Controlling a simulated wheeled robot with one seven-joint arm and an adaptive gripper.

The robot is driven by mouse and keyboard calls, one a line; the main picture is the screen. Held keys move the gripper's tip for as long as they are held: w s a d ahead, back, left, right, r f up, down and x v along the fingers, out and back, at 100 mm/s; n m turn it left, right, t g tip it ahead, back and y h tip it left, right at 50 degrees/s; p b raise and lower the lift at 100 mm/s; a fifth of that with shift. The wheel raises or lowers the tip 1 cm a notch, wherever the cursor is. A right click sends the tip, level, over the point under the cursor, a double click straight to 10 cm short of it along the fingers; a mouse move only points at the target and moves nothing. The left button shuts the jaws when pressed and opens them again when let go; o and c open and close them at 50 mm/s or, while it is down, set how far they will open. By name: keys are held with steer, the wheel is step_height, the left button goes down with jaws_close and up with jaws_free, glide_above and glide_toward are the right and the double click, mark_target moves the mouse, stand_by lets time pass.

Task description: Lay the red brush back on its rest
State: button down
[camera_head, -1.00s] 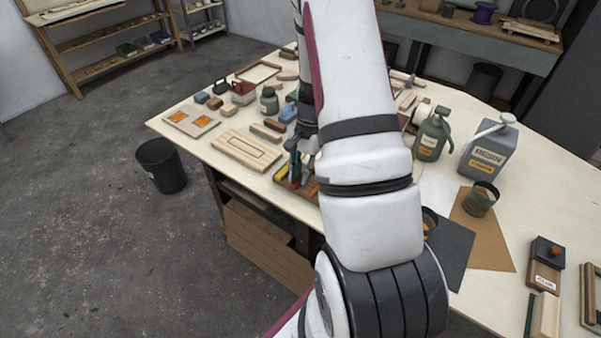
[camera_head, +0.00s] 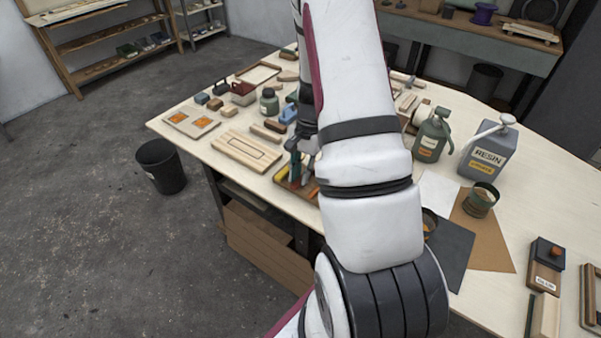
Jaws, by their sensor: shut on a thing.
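My gripper (camera_head: 301,148) is largely hidden behind my white arm, over the near edge of the workbench. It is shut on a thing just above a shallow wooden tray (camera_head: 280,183). A small reddish piece (camera_head: 307,179) shows below the fingers, and it seems to be the red brush; most of it is hidden. A yellow-handled tool (camera_head: 282,174) and a teal piece (camera_head: 294,168) show beside it at the tray. I cannot make out the brush's rest or whether the brush touches anything.
A slatted wooden panel (camera_head: 246,150) lies left of the tray. Small blocks, a dark green bottle (camera_head: 269,102) and a blue item (camera_head: 289,113) crowd behind. A green sprayer (camera_head: 431,137), a grey resin can (camera_head: 488,150) and a small pot (camera_head: 481,200) stand right of my arm.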

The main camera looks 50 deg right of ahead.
stand_by(0.3)
steer(key=c, duration=1.4)
jaws_free()
steer(key=shift+r, duration=0.1)
steer(key=v, duration=1.1)
steer(key=shift+d+r, duration=0.1)
steer(key=shift+r, duration=0.25)
